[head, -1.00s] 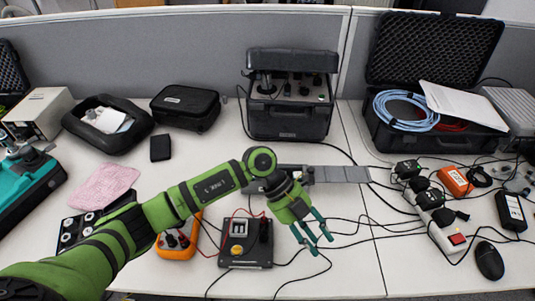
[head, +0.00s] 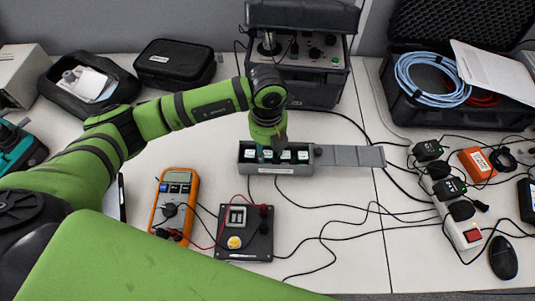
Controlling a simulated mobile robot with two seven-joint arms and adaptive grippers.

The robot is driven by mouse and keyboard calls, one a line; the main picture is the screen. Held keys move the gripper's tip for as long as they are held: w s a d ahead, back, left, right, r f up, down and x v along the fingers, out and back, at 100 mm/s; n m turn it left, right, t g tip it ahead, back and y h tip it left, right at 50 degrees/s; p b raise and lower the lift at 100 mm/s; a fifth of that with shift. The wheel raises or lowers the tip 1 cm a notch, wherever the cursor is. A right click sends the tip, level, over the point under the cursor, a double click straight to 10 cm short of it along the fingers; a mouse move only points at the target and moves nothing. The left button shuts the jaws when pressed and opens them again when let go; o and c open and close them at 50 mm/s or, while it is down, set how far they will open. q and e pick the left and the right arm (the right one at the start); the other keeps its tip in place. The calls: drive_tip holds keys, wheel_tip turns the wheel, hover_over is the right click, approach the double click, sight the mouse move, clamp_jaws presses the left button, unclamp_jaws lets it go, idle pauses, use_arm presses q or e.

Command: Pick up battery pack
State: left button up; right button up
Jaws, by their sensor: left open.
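A grey open case (head: 274,170) with several white-and-teal blocks in a row lies on the table at the centre of the head view; it looks like the battery pack. Its grey lid (head: 348,156) is folded out flat to the right. My left gripper (head: 265,153) points down at the left part of the case, with its teal fingers at or just above the blocks. It is open. I cannot tell whether the fingers touch a block. My right gripper is not in view.
An orange multimeter (head: 175,203) and a black switch box (head: 244,232) with cables stand in front. A black instrument case (head: 302,71) stands behind. A power strip (head: 460,222) and a mouse (head: 503,258) are at right. Loose cables cross the table.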

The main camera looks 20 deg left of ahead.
sight(267, 155)
use_arm(q)
drive_tip(key=f, duration=0.1)
drive_tip(key=s+f, duration=0.1)
drive_tip(key=shift+s+f, duration=0.25)
drive_tip(key=shift+f, duration=0.05)
drive_tip(key=shift+w+a+f, duration=0.1)
drive_tip(key=o, duration=0.6)
drive_tip(key=shift+w+f, duration=0.35)
drive_tip(key=shift+w, duration=0.15)
drive_tip(key=c, duration=1.1)
drive_tip(key=shift+r, duration=0.1)
clamp_jaws()
drive_tip(key=shift+s+r, duration=0.1)
drive_tip(key=shift+s, duration=0.05)
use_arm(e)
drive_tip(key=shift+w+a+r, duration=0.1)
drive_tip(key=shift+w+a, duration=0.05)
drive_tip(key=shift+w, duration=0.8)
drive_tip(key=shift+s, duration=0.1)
